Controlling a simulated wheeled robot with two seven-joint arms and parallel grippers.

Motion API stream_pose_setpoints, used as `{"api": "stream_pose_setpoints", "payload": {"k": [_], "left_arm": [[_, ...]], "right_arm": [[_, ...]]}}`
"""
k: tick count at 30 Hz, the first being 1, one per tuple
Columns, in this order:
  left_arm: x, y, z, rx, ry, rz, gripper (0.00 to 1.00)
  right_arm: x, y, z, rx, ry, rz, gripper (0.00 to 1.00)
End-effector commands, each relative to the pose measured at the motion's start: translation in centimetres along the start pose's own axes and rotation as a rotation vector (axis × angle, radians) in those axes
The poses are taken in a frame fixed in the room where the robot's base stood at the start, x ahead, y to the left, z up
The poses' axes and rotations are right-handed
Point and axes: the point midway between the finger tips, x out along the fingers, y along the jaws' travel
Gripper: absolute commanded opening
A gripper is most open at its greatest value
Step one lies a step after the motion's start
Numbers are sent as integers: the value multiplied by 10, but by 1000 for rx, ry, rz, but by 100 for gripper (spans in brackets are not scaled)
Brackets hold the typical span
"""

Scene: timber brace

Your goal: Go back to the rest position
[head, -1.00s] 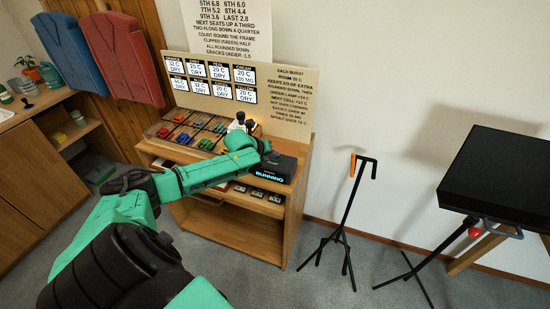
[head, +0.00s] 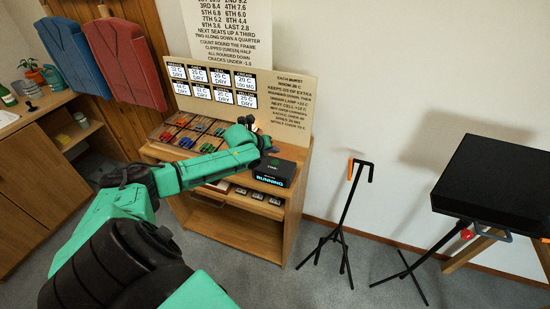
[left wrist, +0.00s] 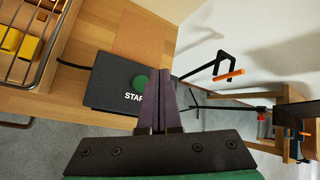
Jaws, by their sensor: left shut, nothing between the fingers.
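My left arm reaches in from the left in the head view. My left gripper (head: 270,146) is just above and behind the black box (head: 273,170), whose front display reads RUNNING. In the left wrist view, the dark fingers (left wrist: 159,75) are together with nothing between them. The black box also shows there (left wrist: 112,95), with a round green button (left wrist: 139,83) and START lettering partly covered by the fingers. I cannot tell the exact gap between fingertips and box. My right gripper is in neither view.
The box stands on a wooden cart (head: 245,235) with colored blocks under wire racks (head: 190,133) and a label board (head: 240,88) behind. A black stand (head: 343,215) and a black-topped table (head: 495,185) are at the right. Carpet (head: 330,285) lies clear in front of the cart.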

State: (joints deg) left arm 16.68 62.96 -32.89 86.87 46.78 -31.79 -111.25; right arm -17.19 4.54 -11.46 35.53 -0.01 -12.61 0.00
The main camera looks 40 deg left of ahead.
Motion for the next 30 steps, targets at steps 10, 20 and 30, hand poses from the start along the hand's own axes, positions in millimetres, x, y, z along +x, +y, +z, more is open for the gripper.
{"api": "stream_pose_setpoints", "payload": {"k": [10,20,30], "left_arm": [[-14,-10,10,0,1,0,0],[-14,-10,10,0,1,0,0],[-7,-51,-152,-387,231,57,0]], "right_arm": [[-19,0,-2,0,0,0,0],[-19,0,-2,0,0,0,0],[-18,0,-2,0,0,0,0]]}}
